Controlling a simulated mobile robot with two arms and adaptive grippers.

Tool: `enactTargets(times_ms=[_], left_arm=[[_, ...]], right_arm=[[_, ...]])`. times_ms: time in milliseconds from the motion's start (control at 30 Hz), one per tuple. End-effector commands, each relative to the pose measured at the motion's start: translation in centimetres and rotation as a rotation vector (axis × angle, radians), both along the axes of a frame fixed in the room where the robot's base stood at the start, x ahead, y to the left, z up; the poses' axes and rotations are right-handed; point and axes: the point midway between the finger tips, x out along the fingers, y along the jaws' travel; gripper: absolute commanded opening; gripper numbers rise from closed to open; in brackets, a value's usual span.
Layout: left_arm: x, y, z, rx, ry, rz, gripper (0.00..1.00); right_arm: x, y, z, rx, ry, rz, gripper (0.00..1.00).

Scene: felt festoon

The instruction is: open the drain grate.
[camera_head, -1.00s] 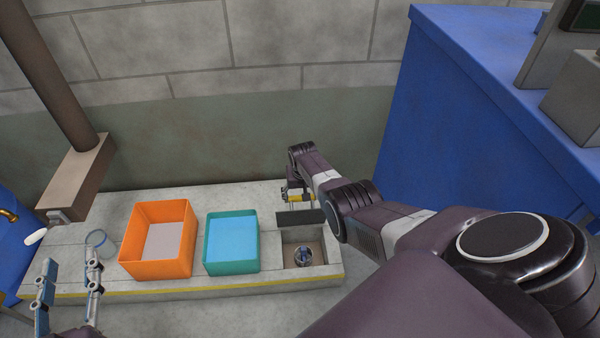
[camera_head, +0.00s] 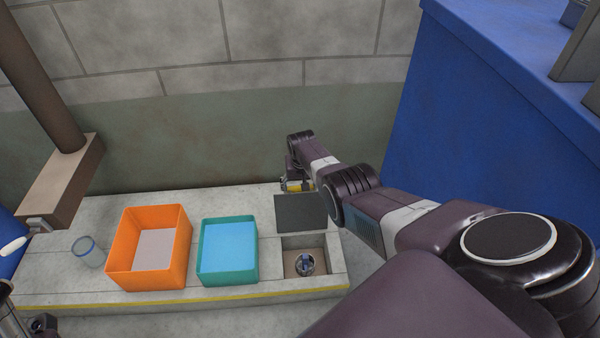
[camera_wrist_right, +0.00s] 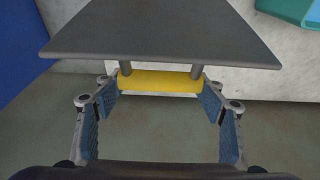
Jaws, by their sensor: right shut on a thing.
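The drain grate is a dark grey plate (camera_head: 300,212) with a yellow handle (camera_wrist_right: 160,81). In the head view it stands raised at the back of a square recess (camera_head: 292,242) in the concrete ledge, its broad face showing. My right gripper (camera_head: 296,186) is behind the plate's upper edge. In the right wrist view my right gripper (camera_wrist_right: 160,95) is shut on the yellow handle, with a finger at each end of it. Only a small part of my left arm shows at the bottom left corner of the head view; its fingertips are not visible.
A small round object (camera_head: 305,263) with blue on it sits inside the recess. To the left stand a teal bin (camera_head: 228,272), an orange bin (camera_head: 145,280) and a clear cup (camera_head: 88,252). A blue cabinet (camera_head: 480,130) rises at right. The wall is close behind the ledge.

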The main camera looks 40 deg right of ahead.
Motion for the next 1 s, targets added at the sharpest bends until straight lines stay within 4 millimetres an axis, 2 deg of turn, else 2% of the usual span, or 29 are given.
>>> enactTargets(times_ms=[33, 433, 467, 600, 1000], left_arm=[[-0.16, 0.03, 0.02, -0.003, -0.008, -0.001, 0.40], [-0.41, 0.09, 0.15, -0.006, -0.019, -0.001, 0.40], [-0.41, 0.09, 0.15, -0.005, -0.018, -0.001, 0.40], [-0.40, 0.09, 0.16, -0.005, -0.019, -0.001, 0.40], [-0.33, 0.06, 0.09, -0.006, -0.014, -0.001, 0.40]], right_arm=[[0.47, -0.31, 0.34, -0.007, -0.013, 0.000, 0.21], [0.47, -0.32, 0.34, -0.007, -0.013, 0.000, 0.21], [0.47, -0.31, 0.34, -0.007, -0.013, 0.000, 0.65], [0.34, -0.23, 0.23, -0.005, -0.010, 0.000, 0.81], [0.13, -0.07, 0.15, -0.002, -0.005, 0.000, 0.83]])
